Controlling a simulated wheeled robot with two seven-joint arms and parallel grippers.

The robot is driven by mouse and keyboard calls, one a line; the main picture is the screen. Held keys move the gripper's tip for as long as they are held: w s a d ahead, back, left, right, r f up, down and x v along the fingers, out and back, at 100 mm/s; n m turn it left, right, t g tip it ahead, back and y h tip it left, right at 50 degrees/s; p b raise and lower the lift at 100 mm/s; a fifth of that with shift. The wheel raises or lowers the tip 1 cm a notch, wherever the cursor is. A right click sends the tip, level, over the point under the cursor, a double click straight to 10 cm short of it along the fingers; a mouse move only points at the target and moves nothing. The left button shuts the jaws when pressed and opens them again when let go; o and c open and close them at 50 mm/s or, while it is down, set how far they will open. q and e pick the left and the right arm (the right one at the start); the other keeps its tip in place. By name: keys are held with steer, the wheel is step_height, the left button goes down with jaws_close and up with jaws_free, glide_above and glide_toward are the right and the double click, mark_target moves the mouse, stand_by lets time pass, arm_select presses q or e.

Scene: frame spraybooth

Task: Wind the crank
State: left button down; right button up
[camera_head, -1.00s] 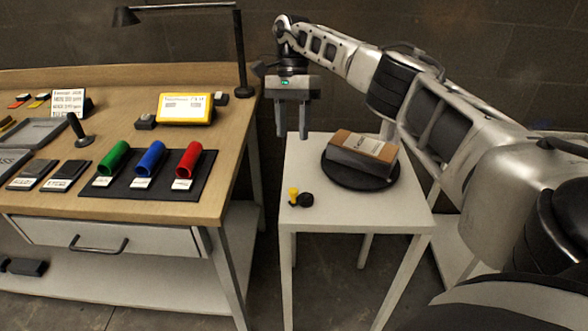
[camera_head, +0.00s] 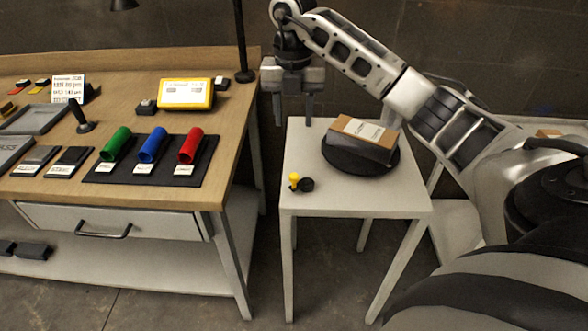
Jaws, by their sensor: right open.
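The crank (camera_head: 307,185) is a small black piece with a yellow knob (camera_head: 294,178) standing up. It sits near the front left of the small white table (camera_head: 355,198). A black round turntable (camera_head: 345,165) on that table bears a brown and grey block (camera_head: 360,140) with a white label. My right gripper (camera_head: 294,118) points down, with its fingers apart and empty. It is above the table's back left corner, behind and above the yellow knob, not touching it. My left gripper is not in view.
A wooden workbench (camera_head: 225,120) stands on the left, with green, red and blue cylinders (camera_head: 152,146) on a black mat and a yellow-framed display (camera_head: 186,93). A lamp post (camera_head: 241,45) rises at its right edge, close to my right gripper. A gap separates bench and table.

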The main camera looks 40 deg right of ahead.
steer(key=m+p, duration=0.1)
glide_toward(294, 175)
step_height(294, 175, down, 9)
steer(key=shift+s+a+r, duration=0.1)
steer(key=shift+r, duration=0.05)
stand_by(0.3)
jaws_close()
